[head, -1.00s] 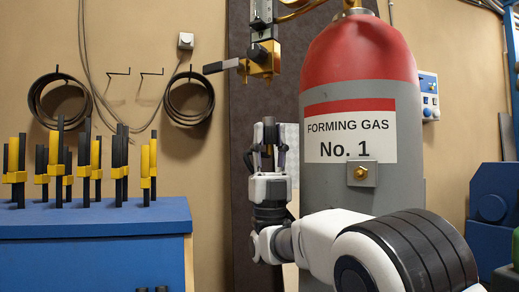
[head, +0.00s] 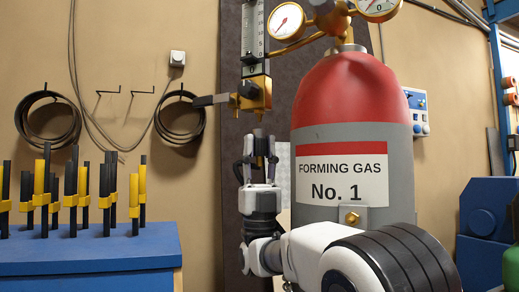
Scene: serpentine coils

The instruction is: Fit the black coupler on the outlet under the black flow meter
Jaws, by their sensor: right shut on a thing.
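The flow meter (head: 253,35) hangs upright at top centre, with a scaled tube above a brass block (head: 256,95) that carries a black knob. Its short outlet (head: 260,115) points down under the block. My right gripper (head: 260,160) points upward below it, to the left of the gas cylinder. It is shut on the black coupler (head: 260,143), which stands upright between the fingers. The coupler's top is a little below the outlet, with a small gap between them. The coupler's lower end is hidden by the fingers. My left gripper is out of view.
The red and grey gas cylinder (head: 350,105) stands close to the right of my gripper. A blue bench (head: 85,250) with black and yellow clamps stands at left. Pressure gauges (head: 287,20) sit above.

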